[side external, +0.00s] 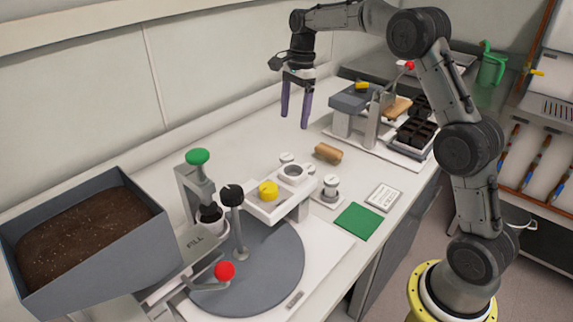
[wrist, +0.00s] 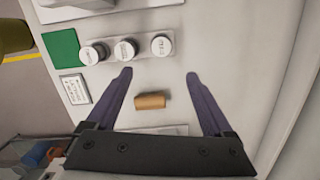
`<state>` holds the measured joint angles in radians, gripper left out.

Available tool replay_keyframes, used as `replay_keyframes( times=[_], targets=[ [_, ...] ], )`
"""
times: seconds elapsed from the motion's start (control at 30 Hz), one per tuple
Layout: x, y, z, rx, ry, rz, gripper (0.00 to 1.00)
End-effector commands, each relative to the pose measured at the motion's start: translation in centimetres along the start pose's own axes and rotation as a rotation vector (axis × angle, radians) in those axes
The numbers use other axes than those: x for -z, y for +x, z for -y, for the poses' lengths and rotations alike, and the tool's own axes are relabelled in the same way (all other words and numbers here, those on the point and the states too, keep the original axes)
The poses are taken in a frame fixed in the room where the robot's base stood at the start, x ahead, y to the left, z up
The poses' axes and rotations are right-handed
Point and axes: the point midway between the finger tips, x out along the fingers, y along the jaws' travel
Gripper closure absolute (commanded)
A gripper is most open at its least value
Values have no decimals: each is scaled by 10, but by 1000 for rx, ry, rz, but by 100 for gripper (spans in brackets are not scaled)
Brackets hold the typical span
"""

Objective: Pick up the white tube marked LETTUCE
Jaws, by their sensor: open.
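Three white round-topped tubes stand in a row on the bench. In the wrist view they are a left one (wrist: 93,53), a middle one (wrist: 125,48) and a right one (wrist: 162,44). Their tops carry dark print too small to read, so I cannot tell which is marked LETTUCE. In the side view the nearest tube (side external: 330,187) stands clear, and the others are partly hidden behind the white fixture. My gripper (side external: 294,121) is open and empty, high above the bench towards the back wall. Its purple fingers (wrist: 158,75) point down, apart from every tube.
A tan cylinder (side external: 327,152) lies near the tubes. A green square (side external: 357,221) and a printed card (side external: 384,197) lie at the bench's front edge. A filling station with a grey disc (side external: 250,270) and soil bin (side external: 140,205) stands left. A press station (side external: 355,97) stands right.

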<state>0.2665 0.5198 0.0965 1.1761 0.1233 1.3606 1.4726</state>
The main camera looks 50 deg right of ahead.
Motion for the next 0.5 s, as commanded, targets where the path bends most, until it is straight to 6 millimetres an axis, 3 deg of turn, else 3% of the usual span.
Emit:
replay_keyframes(
  times=[0.3,0.5],
  targets=[
    [1,54,-1,-4,2,0,14],
    [0,79,-1,-2,1,0,14]
  ],
)
